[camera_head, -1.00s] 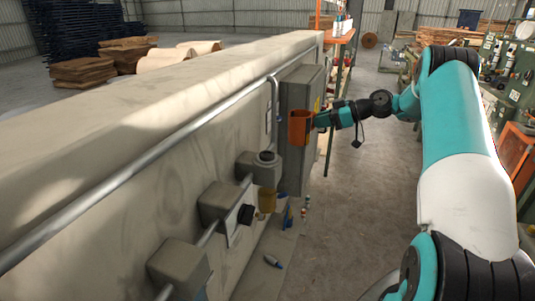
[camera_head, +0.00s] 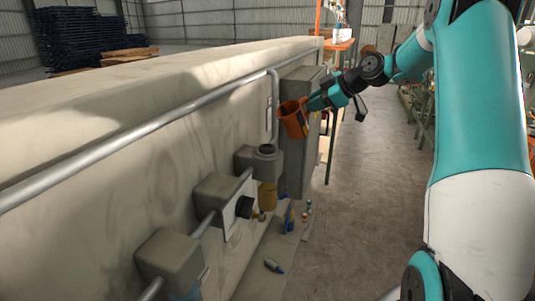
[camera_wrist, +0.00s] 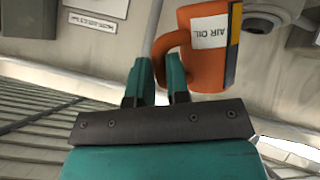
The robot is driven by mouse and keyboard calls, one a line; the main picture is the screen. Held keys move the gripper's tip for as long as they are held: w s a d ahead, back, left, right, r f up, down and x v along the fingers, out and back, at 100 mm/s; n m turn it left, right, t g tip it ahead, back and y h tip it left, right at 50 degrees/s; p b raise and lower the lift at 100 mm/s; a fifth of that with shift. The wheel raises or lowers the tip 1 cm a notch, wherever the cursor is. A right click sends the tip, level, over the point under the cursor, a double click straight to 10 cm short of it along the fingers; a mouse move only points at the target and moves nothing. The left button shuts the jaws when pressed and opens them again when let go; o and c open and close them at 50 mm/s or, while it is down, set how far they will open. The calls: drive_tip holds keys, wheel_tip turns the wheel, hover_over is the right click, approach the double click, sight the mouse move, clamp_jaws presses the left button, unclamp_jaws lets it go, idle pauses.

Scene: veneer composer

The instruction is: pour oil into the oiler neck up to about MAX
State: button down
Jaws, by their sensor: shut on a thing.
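An orange jug (camera_head: 293,119) with a label reading "AIR OIL" is held by its handle in my gripper (camera_head: 309,107). The jug also shows in the wrist view (camera_wrist: 208,68), with the gripper fingers (camera_wrist: 160,80) shut on the handle. In the head view the jug is slightly tilted, its opening toward the upper left. The oiler, with a grey neck (camera_head: 265,150) and an amber bowl (camera_head: 267,195), is on the machine's side, below and left of the jug. The jug is apart from the neck. The MAX mark and the oil level are too small to tell.
Grey boxes (camera_head: 168,262) and a pipe (camera_head: 150,125) run along the machine wall. A tall grey cabinet (camera_head: 297,165) stands behind the jug. Small bottles (camera_head: 287,220) are on the ledge below. The aisle floor (camera_head: 365,190) at right is clear.

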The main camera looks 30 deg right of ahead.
sight(302, 100)
drive_tip(key=shift+s+a+r+n+h+b, duration=0.1)
drive_tip(key=shift+a+r+n+h+b, duration=0.15)
drive_tip(key=shift+a+h+b, duration=0.25)
drive_tip(key=shift+s+a+r+n+h+b, duration=0.1)
drive_tip(key=shift+a+r+n+h+b, duration=0.15)
drive_tip(key=shift+a+b, duration=0.45)
drive_tip(key=shift+a, duration=0.15)
drive_tip(key=shift+r+h, duration=0.15)
drive_tip(key=shift+h, duration=0.1)
drive_tip(key=shift+s+a+r+n+h+b, duration=0.1)
drive_tip(key=shift+a+r+n+h+b, duration=0.3)
drive_tip(key=shift+a+n+h+b, duration=0.65)
idle(1.3)
drive_tip(key=shift+d+m+y, duration=0.25)
drive_tip(key=shift+d+m, duration=0.1)
